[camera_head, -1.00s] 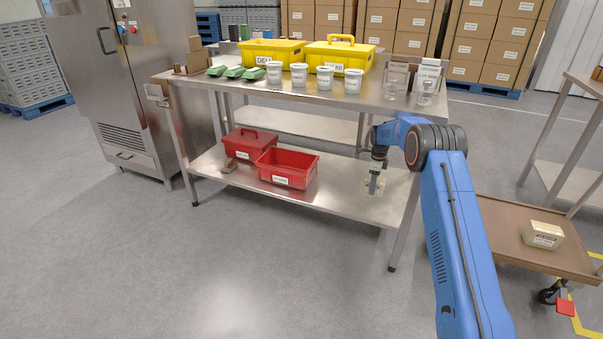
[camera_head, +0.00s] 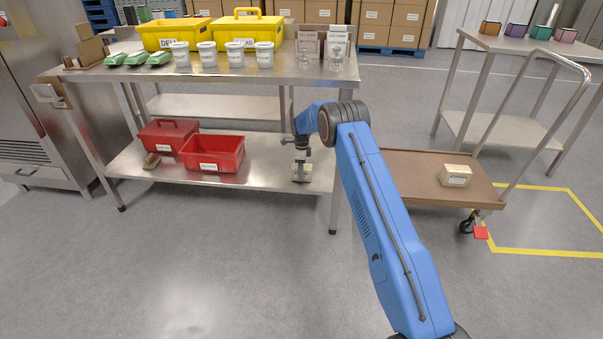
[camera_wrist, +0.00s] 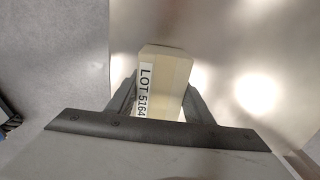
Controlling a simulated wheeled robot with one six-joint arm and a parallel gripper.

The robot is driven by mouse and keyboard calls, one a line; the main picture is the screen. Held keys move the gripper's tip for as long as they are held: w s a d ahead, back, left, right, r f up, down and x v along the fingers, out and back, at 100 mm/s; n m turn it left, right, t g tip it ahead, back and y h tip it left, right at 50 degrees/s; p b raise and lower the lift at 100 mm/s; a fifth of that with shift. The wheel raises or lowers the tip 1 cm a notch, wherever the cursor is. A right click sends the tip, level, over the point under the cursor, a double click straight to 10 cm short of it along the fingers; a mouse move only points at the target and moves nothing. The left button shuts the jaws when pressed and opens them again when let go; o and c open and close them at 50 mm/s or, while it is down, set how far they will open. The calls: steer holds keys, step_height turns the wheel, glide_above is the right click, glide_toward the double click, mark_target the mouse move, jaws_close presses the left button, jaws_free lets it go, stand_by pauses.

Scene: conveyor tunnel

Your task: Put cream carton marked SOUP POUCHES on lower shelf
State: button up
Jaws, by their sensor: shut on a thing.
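My gripper (camera_head: 301,160) is shut on a cream carton (camera_head: 301,174) at the right part of the lower shelf (camera_head: 265,172) of the steel table. In the wrist view the carton (camera_wrist: 163,75) sits between the fingers, with a label reading LOT 5164 on one side. No SOUP POUCHES wording shows on it from here. I cannot tell whether the carton touches the shelf or hangs just above it. A second cream carton (camera_head: 455,176) lies on a brown cart deck at the right; its label is too small to read.
The tabletop (camera_head: 220,72) above holds yellow bins, white tubs, green packs and clear jars. A table leg (camera_head: 334,205) stands right of the gripper. The cart (camera_head: 410,165) is beyond it.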

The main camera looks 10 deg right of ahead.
steer(key=shift+f, duration=0.1)
steer(key=o, duration=1.5)
steer(key=shift+f, duration=0.1)
step_height(320, 180, up, 8)
steer(key=shift+f, duration=0.1)
